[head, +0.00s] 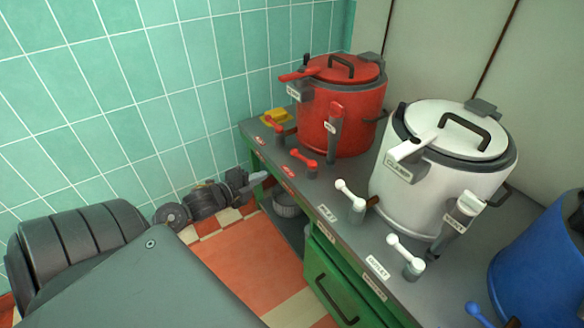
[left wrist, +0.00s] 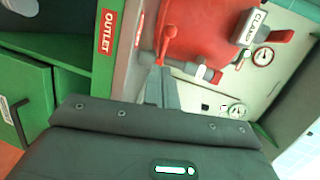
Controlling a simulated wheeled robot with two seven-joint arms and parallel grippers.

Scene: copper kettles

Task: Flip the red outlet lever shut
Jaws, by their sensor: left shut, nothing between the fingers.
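The red kettle (head: 345,108) stands at the far end of the counter. The red outlet lever (head: 305,159) is on the counter in front of it, its handle lying to the left in the head view. In the left wrist view the red lever (left wrist: 168,42) shows beside the OUTLET label (left wrist: 107,32). My left gripper (head: 256,181) is shut and empty, off the counter's front edge and left of the lever. In the left wrist view its fingertips (left wrist: 161,72) appear close to the lever; I cannot tell whether they touch. My right gripper is not in view.
Another red lever (head: 273,126) stands farther along the counter near a yellow block (head: 275,116). The white kettle (head: 440,160) and its white levers (head: 405,253) are nearer, with a blue kettle (head: 545,255) at the right. The green cabinet (head: 340,285) is below. Floor in front is open.

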